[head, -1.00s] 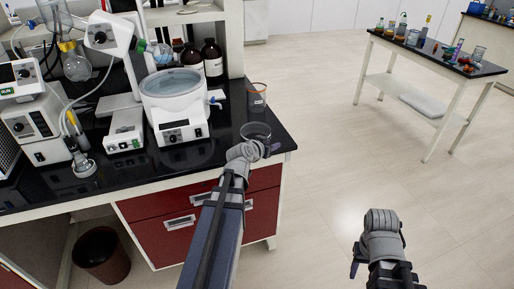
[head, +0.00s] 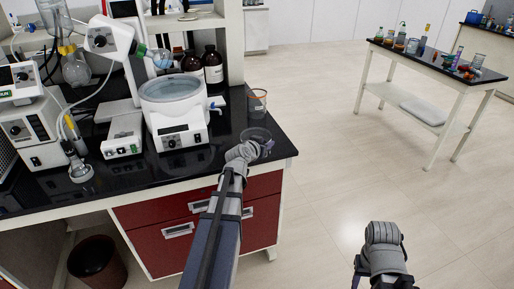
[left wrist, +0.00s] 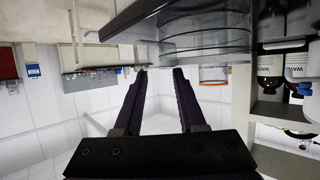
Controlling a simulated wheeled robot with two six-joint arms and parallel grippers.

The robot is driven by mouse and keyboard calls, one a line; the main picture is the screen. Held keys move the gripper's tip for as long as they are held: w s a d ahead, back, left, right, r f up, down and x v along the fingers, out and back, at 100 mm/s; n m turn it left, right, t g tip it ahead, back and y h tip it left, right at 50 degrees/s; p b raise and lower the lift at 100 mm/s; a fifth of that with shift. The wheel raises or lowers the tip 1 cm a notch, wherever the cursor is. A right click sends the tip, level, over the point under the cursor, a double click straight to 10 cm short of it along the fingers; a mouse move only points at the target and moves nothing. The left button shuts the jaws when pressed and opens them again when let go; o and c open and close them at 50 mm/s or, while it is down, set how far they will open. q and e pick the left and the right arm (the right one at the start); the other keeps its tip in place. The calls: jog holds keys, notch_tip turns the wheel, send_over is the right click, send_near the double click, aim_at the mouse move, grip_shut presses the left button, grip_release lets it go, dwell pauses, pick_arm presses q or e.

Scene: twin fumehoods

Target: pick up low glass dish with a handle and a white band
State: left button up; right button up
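The low glass dish (head: 258,133) stands near the front right corner of the black bench top; my left wrist partly covers it in the head view. In the left wrist view the clear dish (left wrist: 205,38) fills the top middle, beyond and above the fingertips. Its handle and white band are hard to make out. My left gripper (head: 266,148) is at the dish's near side. In the left wrist view its two dark fingers (left wrist: 160,72) are apart with nothing between them. My right gripper (head: 357,270) hangs over the floor, its fingers mostly hidden.
A glass beaker (head: 257,103) stands just behind the dish. A white heating bath (head: 175,115) is to the left, with brown bottles (head: 213,65) behind it. The bench edge is right of the dish. A side table (head: 440,68) with glassware stands across open floor.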

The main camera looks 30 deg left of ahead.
pick_arm(q)
jog(key=x, duration=0.3)
jog(key=shift+b, duration=0.35)
jog(key=shift+s, duration=0.1)
grip_shut()
jog(key=shift+s, duration=0.1)
dwell(0.8)
